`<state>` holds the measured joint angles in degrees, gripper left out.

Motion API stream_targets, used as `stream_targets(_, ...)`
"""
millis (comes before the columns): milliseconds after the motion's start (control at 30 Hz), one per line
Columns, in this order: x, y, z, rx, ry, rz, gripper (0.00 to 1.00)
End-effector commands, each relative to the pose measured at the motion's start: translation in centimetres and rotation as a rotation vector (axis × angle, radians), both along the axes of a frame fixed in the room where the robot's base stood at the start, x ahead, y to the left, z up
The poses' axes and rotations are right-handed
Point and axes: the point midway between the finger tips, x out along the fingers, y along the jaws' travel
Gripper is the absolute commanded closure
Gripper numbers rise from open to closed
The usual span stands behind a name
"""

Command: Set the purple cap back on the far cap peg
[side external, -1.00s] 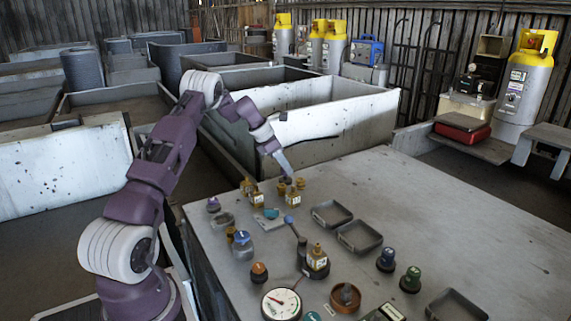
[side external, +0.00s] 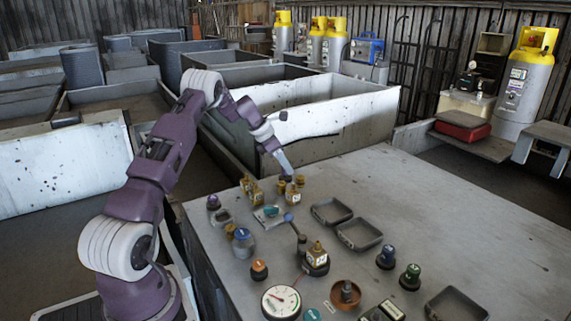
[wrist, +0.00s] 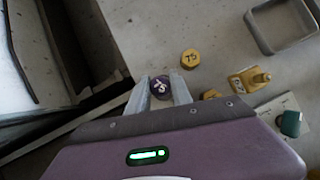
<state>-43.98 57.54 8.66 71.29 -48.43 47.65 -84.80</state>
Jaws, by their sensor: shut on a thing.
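The purple cap (wrist: 160,87), with a light number on top, sits between the two fingers of my gripper (wrist: 158,90) in the wrist view. The fingers are shut on its sides. In the side external view my gripper (side external: 287,173) is low at the far left part of the table, behind brass fittings. The cap is too small there to make out clearly. I cannot tell whether a peg is under the cap, and the far cap peg cannot be made out.
A yellow cap (wrist: 190,58) lies close to the right finger, with a brass fitting (wrist: 248,81) further right. A plate with a teal piece (side external: 271,211) and a blue-knobbed lever (side external: 294,225) stand nearer. Grey trays (side external: 331,212) are to the right. The table's far right is clear.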

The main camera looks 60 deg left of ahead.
Motion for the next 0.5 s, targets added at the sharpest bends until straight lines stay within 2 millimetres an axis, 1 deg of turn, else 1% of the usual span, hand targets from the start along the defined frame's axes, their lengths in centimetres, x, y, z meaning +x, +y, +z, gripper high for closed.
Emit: stream_targets(500, 0.01, 0.02, -1.03, 0.001, 0.0, 0.0, 1.0)
